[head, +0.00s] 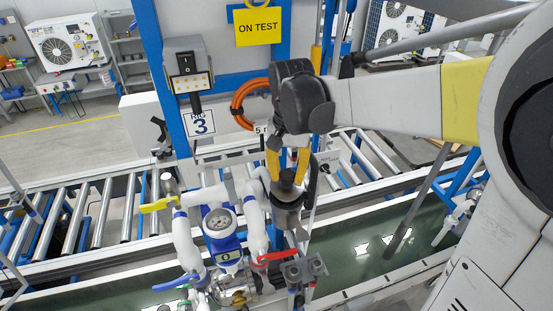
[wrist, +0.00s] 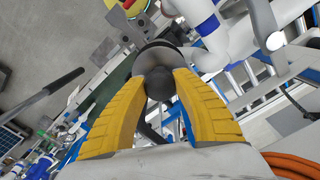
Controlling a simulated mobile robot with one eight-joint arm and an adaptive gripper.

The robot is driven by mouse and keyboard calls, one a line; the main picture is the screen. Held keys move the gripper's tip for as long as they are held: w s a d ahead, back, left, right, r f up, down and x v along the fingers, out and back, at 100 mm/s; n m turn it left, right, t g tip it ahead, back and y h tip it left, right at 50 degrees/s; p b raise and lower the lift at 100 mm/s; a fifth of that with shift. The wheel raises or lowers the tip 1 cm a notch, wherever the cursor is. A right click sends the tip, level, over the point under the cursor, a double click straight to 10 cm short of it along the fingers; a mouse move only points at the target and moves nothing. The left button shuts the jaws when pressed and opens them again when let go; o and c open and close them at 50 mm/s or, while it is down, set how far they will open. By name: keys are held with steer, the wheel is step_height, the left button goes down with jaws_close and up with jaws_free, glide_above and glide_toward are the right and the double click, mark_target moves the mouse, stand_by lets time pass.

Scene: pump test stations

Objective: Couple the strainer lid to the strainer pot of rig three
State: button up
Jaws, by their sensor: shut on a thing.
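My gripper (head: 287,172) points down in the head view, its yellow fingers closed around the dark knob of the strainer lid (head: 287,192). In the wrist view the knob sits between the fingertips, with the grey round lid (wrist: 157,58) behind it. The strainer pot (head: 288,218) is the grey cylinder directly below the lid, on the rig's pipework. The lid looks upright and in line with the pot. I cannot tell whether it touches or is seated, and the lid hides the pot's mouth.
The rig three sign (head: 201,123) hangs on a blue post. Left of the pot are a pressure gauge (head: 219,222), white pipes and a yellow valve handle (head: 158,204). A red handle (head: 275,257) is below. An orange hose (head: 240,105) hangs behind. A roller conveyor (head: 90,222) runs behind.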

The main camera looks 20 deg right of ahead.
steer(key=shift+s, duration=0.1)
stand_by(0.7)
steer(key=shift+f+b, duration=1.3)
steer(key=shift+b, duration=0.05)
stand_by(1.1)
stand_by(0.4)
steer(key=o, duration=1)
steer(key=shift+r, duration=0.1)
